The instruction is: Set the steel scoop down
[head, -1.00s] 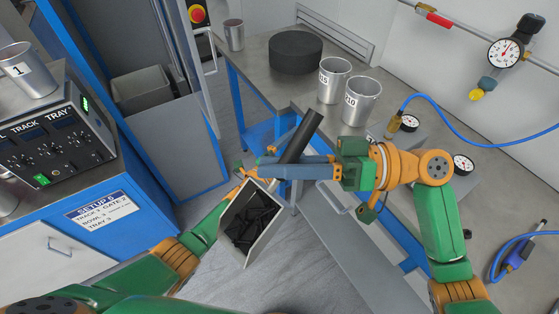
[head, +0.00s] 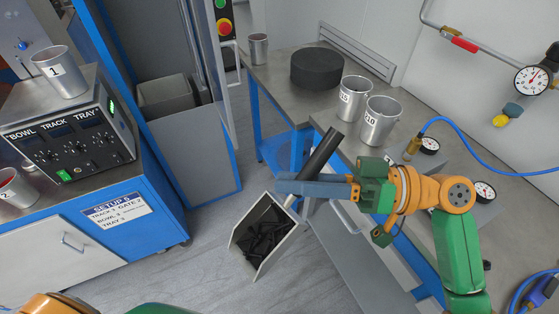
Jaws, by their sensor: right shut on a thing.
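The steel scoop (head: 280,247) hangs in the air in the middle of the head view, over the grey floor, tilted with its open side facing me. It holds a heap of small black pieces (head: 264,238). Its dark round handle (head: 322,150) slants up to the right. My right gripper (head: 298,188) is shut on the handle, just above the scoop's pan, and its fingers hide part of it. My left gripper is out of view; only a piece of that arm shows at the bottom left.
A steel bench (head: 290,91) on the right bears a black disc (head: 317,69), several metal cups (head: 378,122), gauges and a blue hose (head: 480,160). A control box (head: 75,150) stands on the blue cabinet (head: 150,212) at left. A grey bin (head: 165,98) is behind.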

